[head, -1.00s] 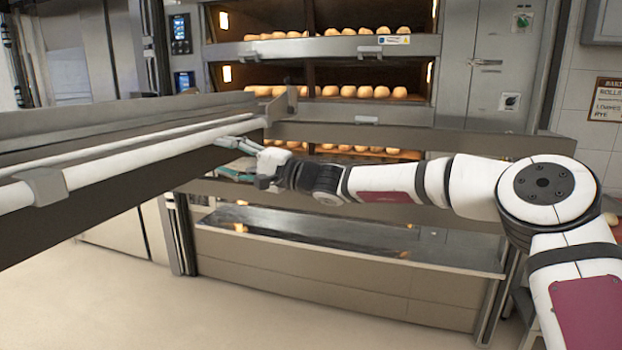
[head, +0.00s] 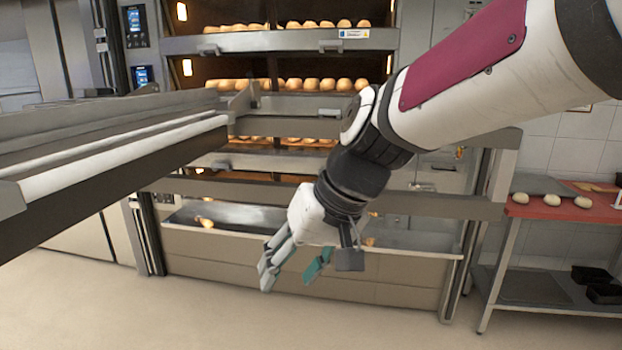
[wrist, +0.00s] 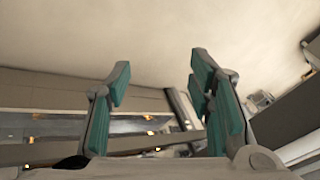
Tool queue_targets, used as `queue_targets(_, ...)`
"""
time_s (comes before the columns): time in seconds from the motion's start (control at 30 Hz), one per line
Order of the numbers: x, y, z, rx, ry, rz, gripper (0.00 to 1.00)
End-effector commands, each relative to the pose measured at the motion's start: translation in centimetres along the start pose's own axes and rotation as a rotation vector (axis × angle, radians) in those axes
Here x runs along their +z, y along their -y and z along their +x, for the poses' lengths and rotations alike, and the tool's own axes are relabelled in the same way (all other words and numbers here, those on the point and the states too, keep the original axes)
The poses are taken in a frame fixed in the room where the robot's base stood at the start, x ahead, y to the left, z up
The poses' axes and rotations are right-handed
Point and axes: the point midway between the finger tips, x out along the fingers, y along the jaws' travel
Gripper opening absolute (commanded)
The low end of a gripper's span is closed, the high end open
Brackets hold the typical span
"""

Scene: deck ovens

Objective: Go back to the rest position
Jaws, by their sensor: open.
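My gripper (head: 293,272) hangs below my bent arm in the head view, fingers pointing down, in front of the lower part of the deck oven (head: 345,290). Its teal-padded fingers are apart with nothing between them. In the wrist view the same open gripper (wrist: 160,98) shows its fingers spread, with pale floor beyond and the oven's lower front behind. The long metal loader rail (head: 120,150) lies to the left of my gripper, apart from it in the head view.
Oven decks hold rows of rolls (head: 290,85). A red-topped table (head: 560,210) with dough pieces stands at the right, with black tins (head: 603,292) on its lower shelf. The pale floor (head: 250,325) in front is clear.

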Motion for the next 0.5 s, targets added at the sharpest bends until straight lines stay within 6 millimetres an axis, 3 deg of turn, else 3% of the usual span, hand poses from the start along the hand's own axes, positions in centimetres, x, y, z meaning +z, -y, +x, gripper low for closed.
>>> queue_targets(0.03, 1.8, -1.3, -1.7, 0.059, -0.010, 0.011, 0.48)
queue_targets(0.3, 11.6, -8.3, -8.7, 0.310, -0.046, 0.120, 0.48)
queue_targets(0.5, 18.0, -11.6, -11.5, 0.415, -0.076, 0.204, 0.48)
